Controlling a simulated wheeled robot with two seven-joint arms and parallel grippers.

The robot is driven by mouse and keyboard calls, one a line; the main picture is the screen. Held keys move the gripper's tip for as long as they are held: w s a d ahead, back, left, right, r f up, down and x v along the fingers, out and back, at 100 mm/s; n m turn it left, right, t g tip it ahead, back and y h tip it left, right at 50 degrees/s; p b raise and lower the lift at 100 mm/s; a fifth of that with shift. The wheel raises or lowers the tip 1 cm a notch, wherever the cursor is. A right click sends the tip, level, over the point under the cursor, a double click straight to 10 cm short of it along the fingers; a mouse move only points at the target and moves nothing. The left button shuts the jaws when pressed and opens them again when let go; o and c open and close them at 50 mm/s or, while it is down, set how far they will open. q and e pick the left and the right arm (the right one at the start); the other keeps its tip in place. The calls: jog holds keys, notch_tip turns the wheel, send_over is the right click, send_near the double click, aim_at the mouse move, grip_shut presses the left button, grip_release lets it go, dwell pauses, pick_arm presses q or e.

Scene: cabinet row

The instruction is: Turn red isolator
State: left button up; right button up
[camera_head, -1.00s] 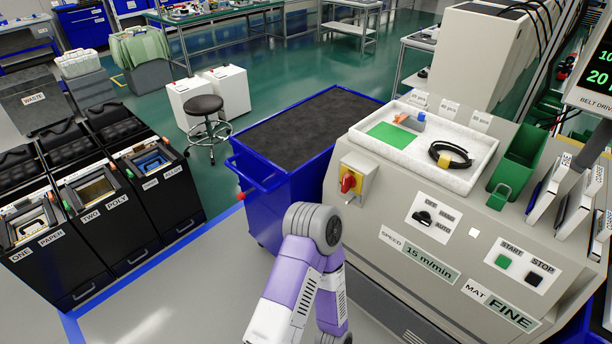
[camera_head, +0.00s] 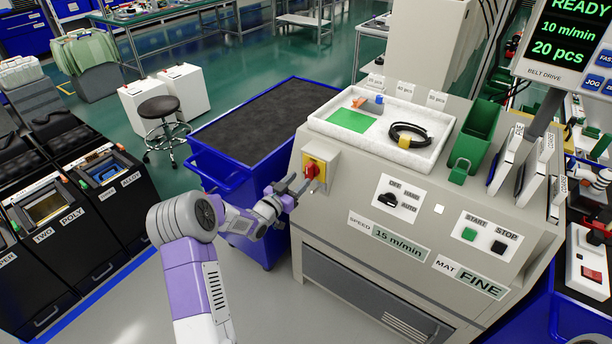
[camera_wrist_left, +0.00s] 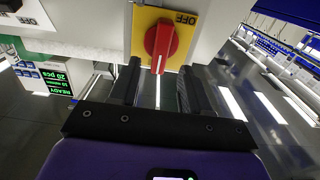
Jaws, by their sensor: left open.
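The red isolator (camera_head: 312,169) is a red rotary handle on a yellow plate, on the left end of the grey machine's front. In the left wrist view the red handle (camera_wrist_left: 161,42) sits on the yellow plate (camera_wrist_left: 188,34), which reads OFF near one edge. My left gripper (camera_head: 299,185) is open just in front of the isolator. In the left wrist view its two dark fingers (camera_wrist_left: 157,85) point at the handle, with the handle's end near the gap between them. I cannot tell whether a finger touches it. My right gripper is not in view.
The grey machine's panel carries a black selector (camera_head: 390,200), a green start button (camera_head: 469,234) and a black stop button (camera_head: 498,247). A white tray (camera_head: 437,150) rests on top. A blue cart (camera_head: 205,165) stands close on the left, beside my left arm.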

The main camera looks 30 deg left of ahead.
aim_at(307, 173)
pick_arm(q)
jog(key=w, duration=0.5)
jog(key=shift+d+f, duration=0.1)
jog(key=shift+d, duration=0.1)
grip_shut()
